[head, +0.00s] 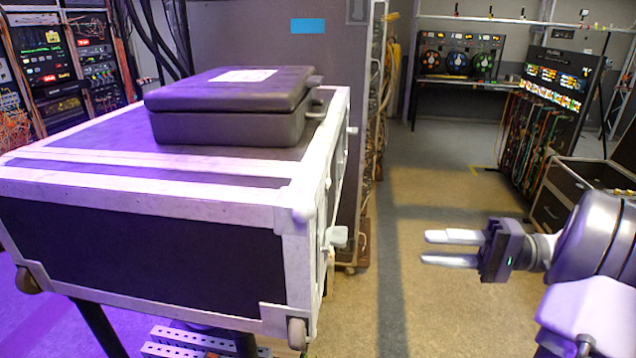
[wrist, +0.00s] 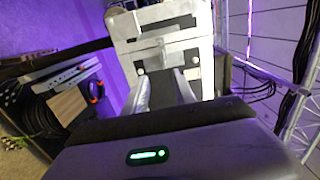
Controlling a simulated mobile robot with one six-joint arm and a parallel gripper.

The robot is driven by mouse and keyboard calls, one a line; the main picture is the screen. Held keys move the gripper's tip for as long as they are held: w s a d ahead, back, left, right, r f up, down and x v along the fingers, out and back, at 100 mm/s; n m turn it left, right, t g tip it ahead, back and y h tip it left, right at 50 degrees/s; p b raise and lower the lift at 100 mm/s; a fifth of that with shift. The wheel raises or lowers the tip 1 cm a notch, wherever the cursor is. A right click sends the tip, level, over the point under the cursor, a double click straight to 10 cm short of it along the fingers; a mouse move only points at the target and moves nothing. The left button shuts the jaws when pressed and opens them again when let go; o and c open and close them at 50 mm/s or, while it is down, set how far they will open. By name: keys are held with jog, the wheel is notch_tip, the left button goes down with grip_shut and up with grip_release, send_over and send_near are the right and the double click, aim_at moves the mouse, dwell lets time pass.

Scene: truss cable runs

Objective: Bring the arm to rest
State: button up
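My gripper (head: 452,248) is at the right of the head view, held out level to the left over open floor. Its two pale fingers are apart with a gap between them, and nothing is between them. The fingers point toward the flight case (head: 140,245) and stop well short of its right side. In the wrist view my gripper (wrist: 164,88) also shows its fingers apart, with a pale case-like body beyond them.
A closed dark box (head: 230,108) lies on the flight case. An open case (head: 580,195) stands at the far right, near a rack hung with cables (head: 545,120). A table with reels (head: 458,65) is at the back. The floor between is clear.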

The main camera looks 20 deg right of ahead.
jog(key=s+a+f+n+g+h, duration=0.1)
jog(key=a+h, duration=0.5)
jog(key=a, duration=0.9)
jog(key=s+a+f+n+g+h, duration=0.1)
jog(key=s+a+f+h, duration=0.4)
jog(key=a, duration=0.9)
jog(key=shift+s+a+g+h, duration=0.4)
jog(key=shift+s+g+h, duration=0.35)
jog(key=shift+g+h, duration=0.2)
